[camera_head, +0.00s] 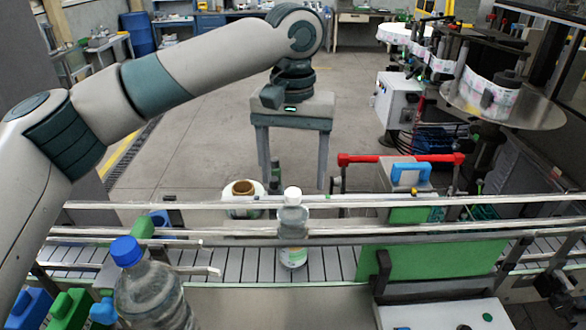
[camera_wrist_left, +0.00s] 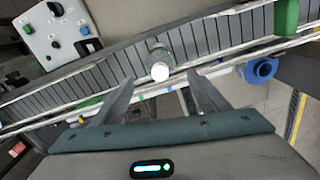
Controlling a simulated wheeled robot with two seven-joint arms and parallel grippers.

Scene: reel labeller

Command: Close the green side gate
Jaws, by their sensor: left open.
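A large green panel (camera_head: 435,258), which looks like the green side gate, stands along the near side of the conveyor (camera_head: 225,264), right of centre in the head view. A dark bracket is at its left end. Whether it is hinged open cannot be told. My left gripper (camera_head: 292,175) points down beyond the conveyor's far rail, left of the panel and apart from it. In the wrist view the left gripper (camera_wrist_left: 163,92) has its fingers spread, with nothing between them. My right gripper is in neither view.
A clear white-capped bottle (camera_head: 292,228) stands on the belt; it also shows in the wrist view (camera_wrist_left: 160,72). A blue-capped bottle (camera_head: 148,290) is at the front left. A red-handled unit (camera_head: 400,172) stands behind the belt. A control box (camera_head: 445,316) is at the front right.

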